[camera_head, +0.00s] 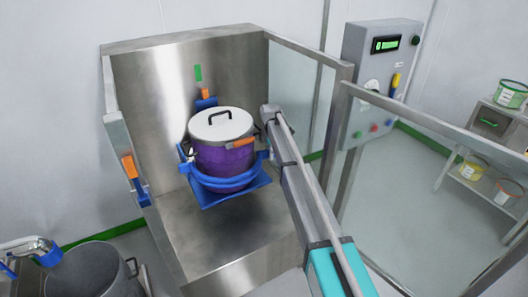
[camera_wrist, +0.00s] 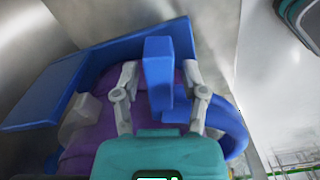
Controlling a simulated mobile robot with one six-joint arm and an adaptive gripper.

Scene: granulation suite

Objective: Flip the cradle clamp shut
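A purple drum (camera_head: 222,162) with a white lid (camera_head: 221,123) sits upright in a blue cradle (camera_head: 235,194) in the steel booth. An orange bar (camera_head: 241,143) lies across the drum's right side below the lid; I cannot tell if it belongs to the clamp. In the wrist view, my gripper (camera_wrist: 160,70) is open, with a finger on each side of an upright blue bar (camera_wrist: 158,62), possibly the clamp. Gaps show between bar and fingers. The purple drum (camera_wrist: 88,140) lies behind. In the head view my fingers are hidden beside the drum.
Steel booth walls (camera_head: 200,55) and glass panels (camera_head: 298,85) stand close around the drum. Blue brackets with orange tabs are on the back wall (camera_head: 206,101) and left edge (camera_head: 138,188). A control box (camera_head: 378,75) stands right. A grey vessel (camera_head: 88,275) is at lower left.

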